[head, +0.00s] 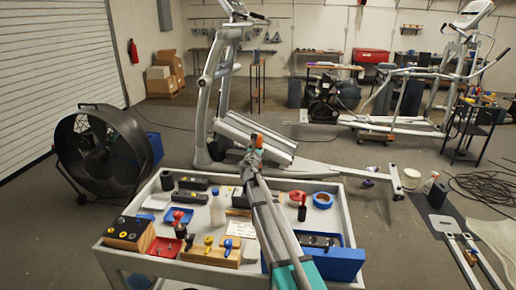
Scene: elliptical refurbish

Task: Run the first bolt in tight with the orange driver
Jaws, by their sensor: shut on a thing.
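My gripper (252,160) is at the far end of my arm, beyond the cart's back edge in the picture. It is shut on the orange driver (258,141), of which a small orange part shows above the fingers. The driver's tip is hidden or too small to make out. The near elliptical (228,70), grey with a long rail, stands behind the cart. My gripper overlaps its lower middle in the picture; I cannot tell whether the driver touches it. The first bolt cannot be made out.
A white tool cart (345,215) in front carries bottles, a blue tape roll (322,200), small red trays, a wooden block and a blue bin (345,262). A large black fan (100,150) stands left. Another elliptical (440,95) and cables (485,187) are at right.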

